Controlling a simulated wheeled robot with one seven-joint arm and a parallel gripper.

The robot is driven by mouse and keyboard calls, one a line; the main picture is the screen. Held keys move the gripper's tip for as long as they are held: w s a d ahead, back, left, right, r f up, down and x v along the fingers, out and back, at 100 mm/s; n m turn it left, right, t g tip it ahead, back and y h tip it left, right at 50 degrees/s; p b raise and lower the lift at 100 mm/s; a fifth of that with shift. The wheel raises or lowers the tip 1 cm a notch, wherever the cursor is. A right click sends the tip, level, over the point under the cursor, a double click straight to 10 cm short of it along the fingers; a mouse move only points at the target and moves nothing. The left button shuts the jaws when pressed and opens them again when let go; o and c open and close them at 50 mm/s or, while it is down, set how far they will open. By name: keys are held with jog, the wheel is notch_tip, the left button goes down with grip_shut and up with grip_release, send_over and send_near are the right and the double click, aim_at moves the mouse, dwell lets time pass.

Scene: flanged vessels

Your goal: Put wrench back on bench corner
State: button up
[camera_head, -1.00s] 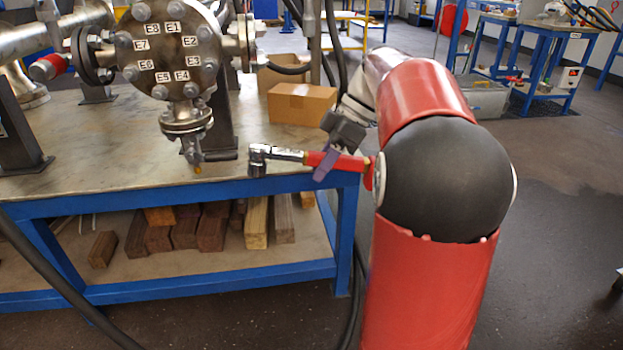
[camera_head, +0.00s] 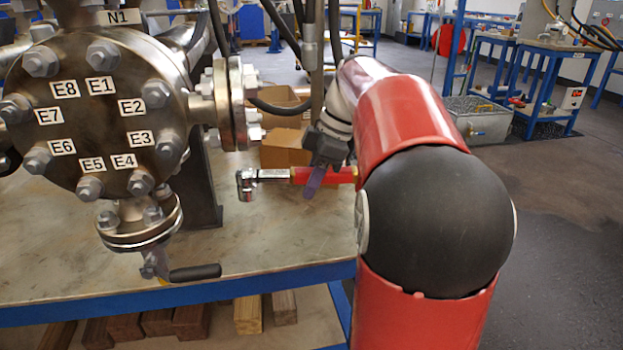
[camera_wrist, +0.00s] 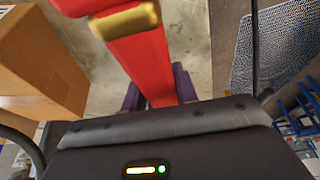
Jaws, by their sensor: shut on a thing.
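The wrench (camera_head: 285,176) has a chrome socket head and a red handle. In the head view my gripper (camera_head: 315,180) is shut on the red handle and holds the wrench roughly level, head to the left, over the right part of the metal bench top (camera_head: 285,232). I cannot tell the exact gap beneath it. In the wrist view the red handle (camera_wrist: 143,62) runs up from between the purple fingers (camera_wrist: 158,92), with the bench top beyond. The bench's right front corner is partly hidden by my arm.
A flanged vessel (camera_head: 100,110) with numbered bolts stands to the left. Its bottom valve has a black lever (camera_head: 194,273) near the front edge. A cardboard box (camera_head: 285,148) sits behind the wrench. Hoses hang close by my gripper. The bench top below the wrench is clear.

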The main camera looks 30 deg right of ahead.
jog(key=shift+w, duration=0.15)
notch_tip(320, 180, down, 8)
jog(key=b, duration=0.6)
jog(key=shift+b, duration=0.3)
jog(key=shift+f+b, duration=0.4)
jog(key=shift+f, duration=0.05)
jog(key=o, duration=1.6)
jog(key=shift+o, duration=0.2)
notch_tip(320, 180, up, 7)
jog(key=p, duration=0.6)
